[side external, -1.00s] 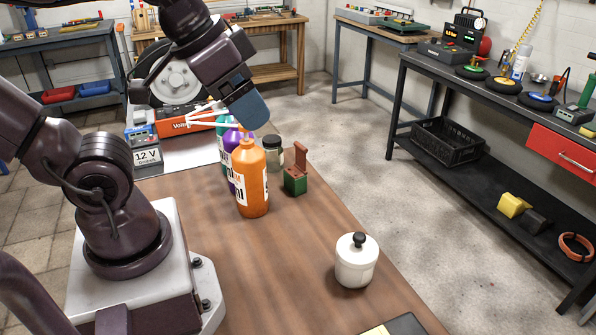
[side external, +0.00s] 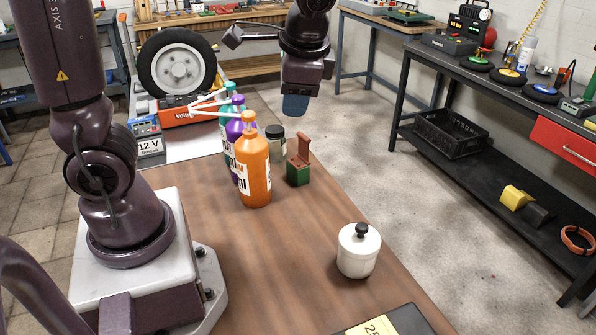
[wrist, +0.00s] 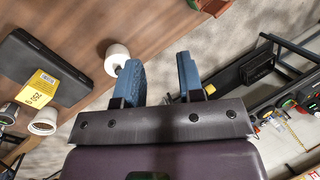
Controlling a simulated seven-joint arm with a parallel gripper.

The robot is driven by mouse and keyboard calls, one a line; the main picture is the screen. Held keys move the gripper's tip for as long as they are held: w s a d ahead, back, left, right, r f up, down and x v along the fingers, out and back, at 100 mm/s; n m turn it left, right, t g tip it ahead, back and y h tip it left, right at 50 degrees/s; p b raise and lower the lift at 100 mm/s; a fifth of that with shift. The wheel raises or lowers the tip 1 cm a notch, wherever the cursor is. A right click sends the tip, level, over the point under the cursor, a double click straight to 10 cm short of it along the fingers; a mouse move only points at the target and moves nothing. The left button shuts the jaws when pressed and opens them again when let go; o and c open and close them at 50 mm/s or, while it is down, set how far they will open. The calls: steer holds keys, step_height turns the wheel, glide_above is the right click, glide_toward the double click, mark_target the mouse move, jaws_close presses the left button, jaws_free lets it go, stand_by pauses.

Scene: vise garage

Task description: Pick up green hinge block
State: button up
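The green hinge block (side external: 298,175) stands on the wooden table near its right edge, with a reddish-brown hinge leaf sticking up from its top. A reddish-brown piece (wrist: 212,5) at the top edge of the wrist view may be this leaf; it is mostly cut off. My gripper (side external: 295,105) points down, above and beyond the block in the side view, apart from it. In the wrist view its two blue fingers (wrist: 160,78) are spread with an empty gap between them. In the side view only one blue finger is clear.
Orange (side external: 253,170), purple and teal pump bottles and a dark-lidded jar (side external: 276,145) stand left of the block. A white lidded pot (side external: 358,252) and a black case (side external: 395,322) are nearer. Table between block and pot is clear. Floor lies beyond the right edge.

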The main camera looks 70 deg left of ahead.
steer(key=w+a+f+m+g+y, duration=0.5)
steer(key=w+f, duration=0.3)
steer(key=f, duration=0.3)
steer(key=m+t+y, duration=0.2)
steer(key=m+y, duration=0.5)
steer(key=y, duration=0.2)
glide_toward(299, 147)
steer(key=a, duration=0.3)
steer(key=s+a, duration=0.1)
steer(key=a, duration=0.5)
steer(key=shift+s+a, duration=0.15)
steer(key=shift+s, duration=0.05)
jaws_close()
